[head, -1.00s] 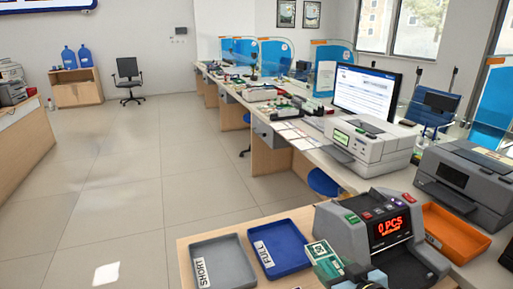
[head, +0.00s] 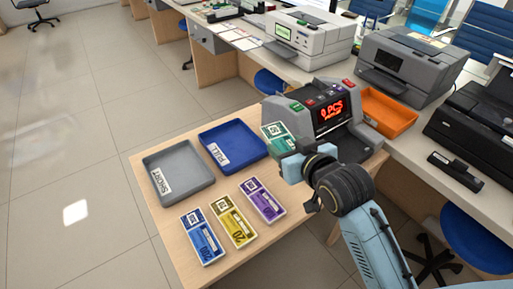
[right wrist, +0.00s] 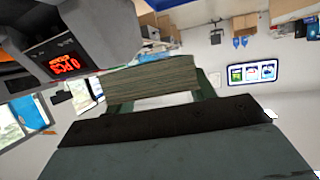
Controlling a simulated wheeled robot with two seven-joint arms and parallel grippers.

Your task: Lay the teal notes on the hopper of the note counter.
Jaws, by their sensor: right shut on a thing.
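The teal notes (head: 277,136) are held by my right gripper (head: 291,160), in front of the left side of the note counter. In the right wrist view the stack of teal notes (right wrist: 153,86) shows edge-on between the fingers. The grey note counter (head: 345,139) stands on the wooden table, its red display reading 0 PCS; it also shows in the right wrist view (right wrist: 98,22). My gripper and arm hide part of the counter's front. I cannot tell whether the notes touch the counter. My left gripper is out of view.
A grey tray (head: 201,185) marked SHORT and a blue tray (head: 241,160) marked FULL lie left of the counter. An orange tray (head: 388,112) sits behind right, beside a printer (head: 408,70).

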